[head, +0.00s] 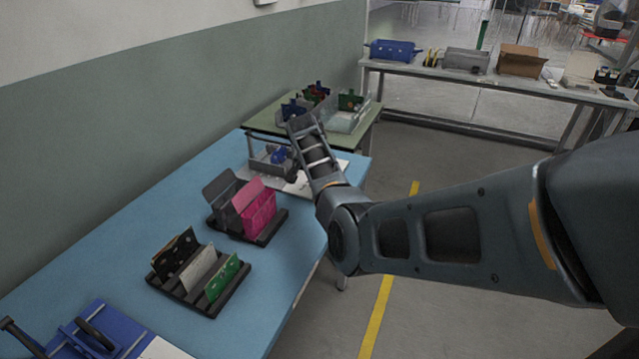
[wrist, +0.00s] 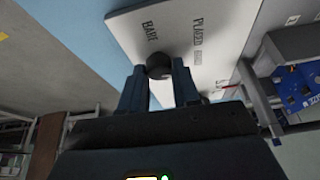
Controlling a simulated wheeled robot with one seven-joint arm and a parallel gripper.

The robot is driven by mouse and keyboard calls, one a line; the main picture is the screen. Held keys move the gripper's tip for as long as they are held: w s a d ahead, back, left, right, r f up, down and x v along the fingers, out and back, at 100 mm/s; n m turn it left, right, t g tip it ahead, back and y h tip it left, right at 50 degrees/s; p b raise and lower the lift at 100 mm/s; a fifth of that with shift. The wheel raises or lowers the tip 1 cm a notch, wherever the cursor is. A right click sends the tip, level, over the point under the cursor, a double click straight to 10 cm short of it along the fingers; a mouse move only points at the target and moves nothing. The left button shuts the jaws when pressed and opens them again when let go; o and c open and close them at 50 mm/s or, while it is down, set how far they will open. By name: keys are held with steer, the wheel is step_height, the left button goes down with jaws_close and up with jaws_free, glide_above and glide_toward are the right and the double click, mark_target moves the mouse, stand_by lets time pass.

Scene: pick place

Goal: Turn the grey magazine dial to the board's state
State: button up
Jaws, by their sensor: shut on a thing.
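The dial (wrist: 160,65) shows as a dark round knob on a white plate (wrist: 125,24) in the wrist view. The plate reads "BARE" and "PLACED", with further lettering too small to read. My gripper (wrist: 159,74) is shut on the knob, one finger on each side. I cannot see a pointer mark on the knob. A blue board (wrist: 296,88) with white print sits in a grey fixture to the right in the wrist view. In the head view the plate (head: 300,187) is partly hidden by my arm, and the dial and fingertips cannot be made out.
On the blue table (head: 180,221) stand a black rack (head: 273,228) with pink and grey boards and another rack (head: 208,304) with several boards. A blue device (head: 99,327) lies at the near left. A green table (head: 257,121) with boards and a clear bin stands beyond.

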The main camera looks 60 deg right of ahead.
steer(key=shift+w+f+m+g+b, duration=0.1)
steer(key=shift+m+g+b, duration=0.3)
steer(key=shift+m+b, duration=0.55)
steer(key=shift+m, duration=0.35)
steer(key=o, duration=1.1)
steer(key=shift+c, duration=0.2)
steer(key=v, duration=0.8)
